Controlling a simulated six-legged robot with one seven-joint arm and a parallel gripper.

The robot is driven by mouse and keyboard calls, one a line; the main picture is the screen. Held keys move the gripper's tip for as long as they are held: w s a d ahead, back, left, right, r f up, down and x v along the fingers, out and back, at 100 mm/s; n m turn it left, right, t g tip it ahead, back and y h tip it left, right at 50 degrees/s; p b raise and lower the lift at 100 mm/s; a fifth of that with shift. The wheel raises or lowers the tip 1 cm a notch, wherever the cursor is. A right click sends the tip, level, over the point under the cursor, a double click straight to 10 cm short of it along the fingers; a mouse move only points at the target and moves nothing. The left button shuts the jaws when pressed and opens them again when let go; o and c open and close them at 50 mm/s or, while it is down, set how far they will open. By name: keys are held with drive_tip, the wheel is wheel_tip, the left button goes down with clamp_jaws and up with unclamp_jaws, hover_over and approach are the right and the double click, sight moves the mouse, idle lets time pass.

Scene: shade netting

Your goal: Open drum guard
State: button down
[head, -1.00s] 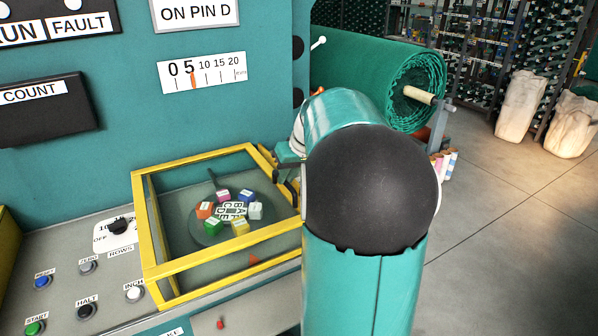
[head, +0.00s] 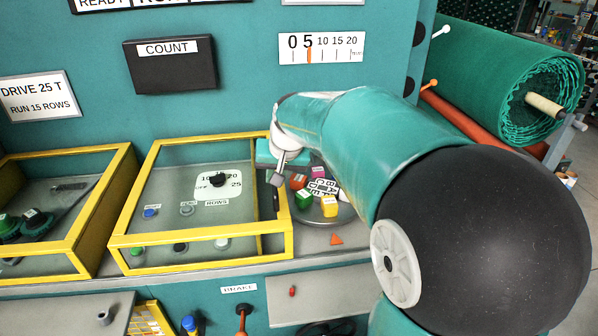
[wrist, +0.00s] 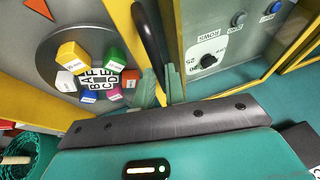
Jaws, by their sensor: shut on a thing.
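The drum guard (head: 185,238) is a clear box with a yellow frame. It now sits over the control panel with the ROWS knob (head: 218,182), left of the drum. The drum (head: 316,214) is a grey disc with several coloured, labelled blocks, uncovered to the guard's right and partly hidden by my arm. It also shows in the wrist view (wrist: 92,38). My gripper (head: 277,178) is at the guard's right side. In the wrist view, my fingers (wrist: 158,90) are shut on the guard's black handle (wrist: 150,35).
Another yellow-framed clear box (head: 62,245) with green gears stands close to the guard's left. The COUNT box (head: 170,68) is on the wall above. A green netting roll (head: 500,65) is at the right. An orange triangle (head: 336,239) marks the deck before the drum.

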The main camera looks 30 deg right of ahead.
drive_tip(key=shift+w+a, duration=0.2)
drive_tip(key=shift+a, duration=0.3)
drive_tip(key=c, duration=1.5)
unclamp_jaws()
drive_tip(key=shift+o, duration=0.2)
drive_tip(key=shift+r, duration=0.1)
drive_tip(key=v, duration=1.3)
drive_tip(key=shift+s+r, duration=0.2)
drive_tip(key=shift+r, duration=0.1)
drive_tip(key=s+a+f+n, duration=0.2)
drive_tip(key=s+f, duration=0.4)
drive_tip(key=s, duration=0.3)
drive_tip(key=s+a+f+n, duration=0.2)
drive_tip(key=s+a+f, duration=0.3)
drive_tip(key=s, duration=0.5)
drive_tip(key=shift+a+f+t+h, duration=0.3)
drive_tip(key=shift+a+f, duration=0.05)
drive_tip(key=shift+f, duration=0.3)
